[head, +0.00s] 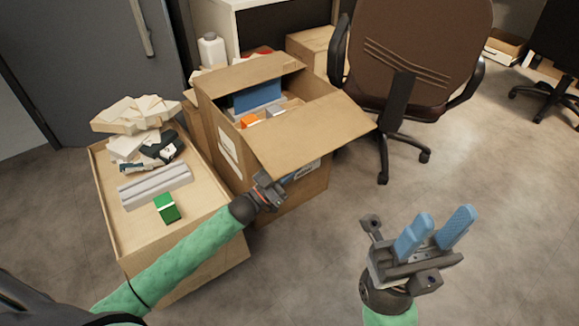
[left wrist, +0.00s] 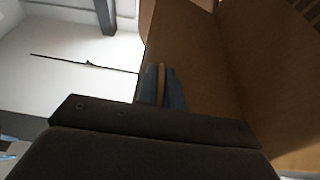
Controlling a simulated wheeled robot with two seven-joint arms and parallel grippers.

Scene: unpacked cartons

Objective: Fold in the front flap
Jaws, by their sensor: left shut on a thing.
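An open cardboard carton (head: 229,160) stands in the middle of the head view. Its front flap (head: 312,133) sticks outward toward me and to the right. My left gripper (head: 272,186) is at the flap's near left corner. In the left wrist view, the blue fingers of my left gripper (left wrist: 161,88) are shut on a thin cardboard edge, the flap. The fingertips are hidden in the head view. My right gripper (head: 436,231) is open and empty, over the floor at the lower right, apart from the carton.
A blue item (head: 256,97) and an orange item (head: 250,121) lie inside the carton. A wooden box (head: 222,243) left of it bears papers and a green box (head: 166,208). An office chair (head: 412,60) stands behind at right. The floor at right is clear.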

